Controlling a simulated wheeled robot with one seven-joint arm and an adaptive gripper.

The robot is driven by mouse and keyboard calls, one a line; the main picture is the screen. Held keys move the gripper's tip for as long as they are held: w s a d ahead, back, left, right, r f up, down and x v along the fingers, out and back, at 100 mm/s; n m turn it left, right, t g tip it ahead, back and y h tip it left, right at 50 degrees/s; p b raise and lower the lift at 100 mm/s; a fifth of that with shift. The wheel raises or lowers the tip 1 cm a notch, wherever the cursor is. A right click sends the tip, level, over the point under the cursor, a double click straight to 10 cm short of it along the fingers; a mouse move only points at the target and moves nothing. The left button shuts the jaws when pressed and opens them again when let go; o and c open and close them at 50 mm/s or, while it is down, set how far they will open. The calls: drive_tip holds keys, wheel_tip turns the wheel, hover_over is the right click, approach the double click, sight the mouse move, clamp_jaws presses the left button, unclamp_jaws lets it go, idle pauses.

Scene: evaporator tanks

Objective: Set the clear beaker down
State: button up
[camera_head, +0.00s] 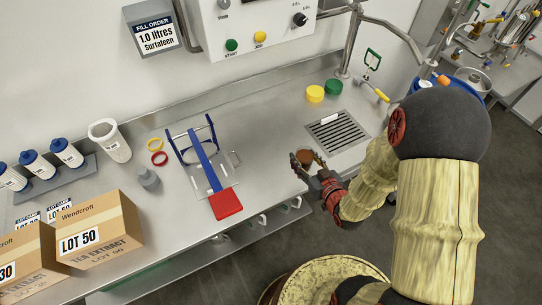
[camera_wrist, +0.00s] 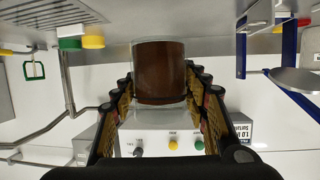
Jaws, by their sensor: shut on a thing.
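My gripper (camera_head: 312,168) is shut on the clear beaker (camera_head: 304,156), which holds a dark brown liquid. In the wrist view the beaker (camera_wrist: 160,72) stands between the two fingers of my gripper (camera_wrist: 160,95), its clear wall showing around the brown contents. In the head view the beaker is small and partly hidden by the fingers. It is over the front part of the steel counter (camera_head: 270,130), left of the drain grate (camera_head: 337,132). I cannot tell whether its base touches the counter.
Yellow (camera_head: 315,93) and green (camera_head: 333,87) lids lie behind, near a pipe and tap. Bare counter lies between stand and grate.

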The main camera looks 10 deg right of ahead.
sight(306, 164)
drive_tip(key=s+r, duration=0.1)
drive_tip(key=s+n+y, duration=0.1)
drive_tip(key=s, duration=0.1)
drive_tip(key=shift+s+a+r, duration=0.1)
drive_tip(key=shift+a+r, duration=0.05)
drive_tip(key=shift+r, duration=0.25)
drive_tip(key=shift+n+g+y, duration=0.3)
drive_tip(key=w+f+b, duration=0.1)
drive_tip(key=w, duration=0.2)
drive_tip(key=w+f+b, duration=0.1)
drive_tip(key=w+f, duration=0.1)
drive_tip(key=w, duration=0.1)
drive_tip(key=w+f+b, duration=0.1)
drive_tip(key=w, duration=0.2)
drive_tip(key=shift+a+f, duration=0.25)
drive_tip(key=shift+a, duration=0.05)
drive_tip(key=w+f+b, duration=0.1)
drive_tip(key=w+f, duration=0.1)
drive_tip(key=w+f+b, duration=0.1)
drive_tip(key=w+f, duration=0.1)
drive_tip(key=shift+f+b, duration=0.25)
drive_tip(key=shift+b, duration=0.05)
drive_tip(key=shift+f, duration=0.25)
drive_tip(key=shift+w+f+b, duration=0.2)
drive_tip(key=shift+f+b, duration=0.4)
drive_tip(key=shift+f, duration=0.3)
drive_tip(key=shift+w+f+b, duration=0.15)
drive_tip(key=shift+f+b, duration=0.4)
drive_tip(key=shift+f, duration=0.3)
